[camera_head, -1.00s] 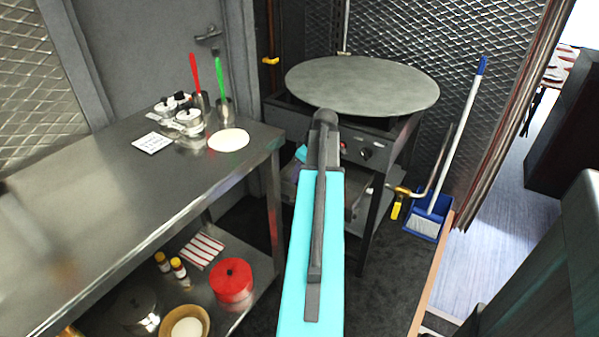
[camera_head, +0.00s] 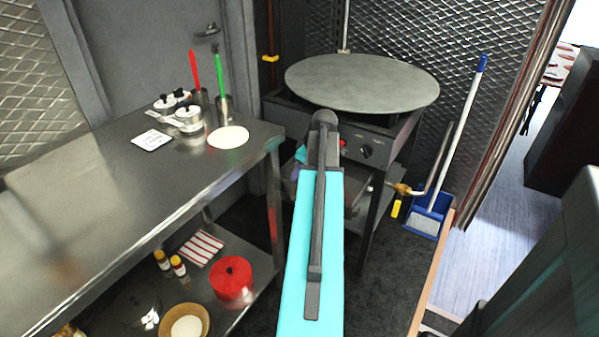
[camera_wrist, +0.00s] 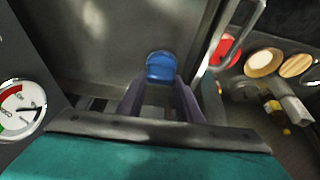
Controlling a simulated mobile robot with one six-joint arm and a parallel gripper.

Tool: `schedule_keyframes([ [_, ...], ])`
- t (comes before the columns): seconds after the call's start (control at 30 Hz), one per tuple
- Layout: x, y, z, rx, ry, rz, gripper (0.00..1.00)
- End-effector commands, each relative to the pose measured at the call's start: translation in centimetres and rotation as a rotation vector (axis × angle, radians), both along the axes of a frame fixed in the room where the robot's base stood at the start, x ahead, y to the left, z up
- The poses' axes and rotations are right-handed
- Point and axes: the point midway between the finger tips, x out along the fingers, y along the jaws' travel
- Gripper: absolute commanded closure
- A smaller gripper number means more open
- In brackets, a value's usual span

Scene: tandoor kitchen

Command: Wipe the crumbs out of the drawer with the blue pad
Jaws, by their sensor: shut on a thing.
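My gripper (camera_wrist: 160,98) shows in the wrist view, its two purple fingers shut on the blue pad (camera_wrist: 160,66). The pad sits at the fingertips, over or against a smooth grey metal surface, probably the drawer (camera_wrist: 95,45). I cannot tell whether the pad touches it. A pale metal bar, perhaps the drawer's handle or edge, runs down its right side. No crumbs can be made out. In the head view my cyan arm covers most of the gripper and the space under the round griddle; the pad is hidden there.
The round griddle (camera_head: 362,84) stands on a dark frame with knobs. A steel table (camera_head: 110,190) fills the left, with a red pot (camera_head: 231,278) on its lower shelf. A blue dustpan (camera_head: 427,217) and broom stand at right. A dial gauge (camera_wrist: 20,108) is close at left.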

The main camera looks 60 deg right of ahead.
Motion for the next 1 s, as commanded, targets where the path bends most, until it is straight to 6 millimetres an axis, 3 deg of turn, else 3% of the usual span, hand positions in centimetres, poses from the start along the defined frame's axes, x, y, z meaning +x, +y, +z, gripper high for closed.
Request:
schedule_keyframes([
  [0.37,-0.3,0.0,-0.2,0.0,0.0,0.0,1.0],
  [1.0,-3.7,0.0,-0.3,0.0,0.002,-0.001,1.0],
])
